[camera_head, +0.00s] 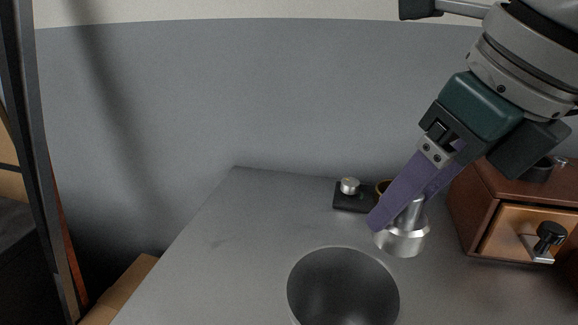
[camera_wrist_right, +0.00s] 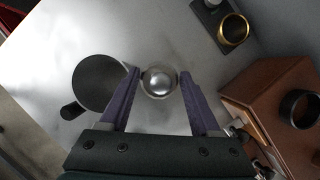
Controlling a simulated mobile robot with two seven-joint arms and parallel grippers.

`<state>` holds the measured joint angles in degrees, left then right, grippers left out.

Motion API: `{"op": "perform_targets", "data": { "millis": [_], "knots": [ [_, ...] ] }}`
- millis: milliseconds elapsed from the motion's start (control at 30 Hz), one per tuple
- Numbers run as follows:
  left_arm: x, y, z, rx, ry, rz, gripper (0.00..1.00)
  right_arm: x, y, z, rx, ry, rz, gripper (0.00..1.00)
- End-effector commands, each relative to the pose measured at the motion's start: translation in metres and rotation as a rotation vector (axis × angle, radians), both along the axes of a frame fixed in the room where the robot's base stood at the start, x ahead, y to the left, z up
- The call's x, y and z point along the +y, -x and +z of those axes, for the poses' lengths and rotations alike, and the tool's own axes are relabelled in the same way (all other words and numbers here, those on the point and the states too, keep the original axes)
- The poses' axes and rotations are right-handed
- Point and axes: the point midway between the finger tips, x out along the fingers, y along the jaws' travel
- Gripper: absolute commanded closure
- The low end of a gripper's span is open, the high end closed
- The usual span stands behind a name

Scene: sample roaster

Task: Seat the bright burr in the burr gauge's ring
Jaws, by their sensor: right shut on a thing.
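The bright burr (camera_head: 402,241) is a silvery flared piece with a narrower stem. My right gripper (camera_head: 397,205) comes in from the upper right and is shut on the stem with its purple fingers. The wider end hangs down, seemingly above the table. In the right wrist view the burr (camera_wrist_right: 159,81) sits between the fingertips. The burr gauge (camera_head: 349,202) is a black base with a silver knob and a brass ring (camera_head: 382,187), partly hidden behind the fingers. In the wrist view the ring (camera_wrist_right: 234,30) looks empty, apart from the burr. My left gripper is not in view.
A dark open vessel (camera_head: 343,290) stands in front, with a handle in the wrist view. A brown wooden box (camera_head: 476,205) with a drawer and black knob stands on the right, a dark ring (camera_wrist_right: 300,108) on top. The table's left part (camera_head: 220,250) is clear.

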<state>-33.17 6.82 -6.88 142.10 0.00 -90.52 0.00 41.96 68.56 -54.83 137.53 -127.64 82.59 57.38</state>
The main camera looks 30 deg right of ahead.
Motion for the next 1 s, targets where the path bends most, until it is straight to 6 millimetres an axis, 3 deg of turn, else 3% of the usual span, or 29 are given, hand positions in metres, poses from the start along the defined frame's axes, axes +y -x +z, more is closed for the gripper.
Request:
{"op": "perform_targets", "data": {
  "millis": [600,833,933,1000],
  "knots": [
    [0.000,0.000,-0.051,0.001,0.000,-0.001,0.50,-0.008,0.001,-0.043,-0.002,-0.001,-0.768,1.00],
    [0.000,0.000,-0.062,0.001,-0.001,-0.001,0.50,-0.017,-0.004,-0.047,-0.003,0.000,-0.888,1.00],
    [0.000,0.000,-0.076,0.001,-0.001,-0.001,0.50,-0.033,-0.018,-0.051,-0.002,-0.002,-0.898,1.00],
    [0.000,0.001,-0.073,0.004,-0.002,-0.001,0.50,-0.048,-0.033,-0.045,-0.002,0.002,-0.899,1.00]
  ]
}}
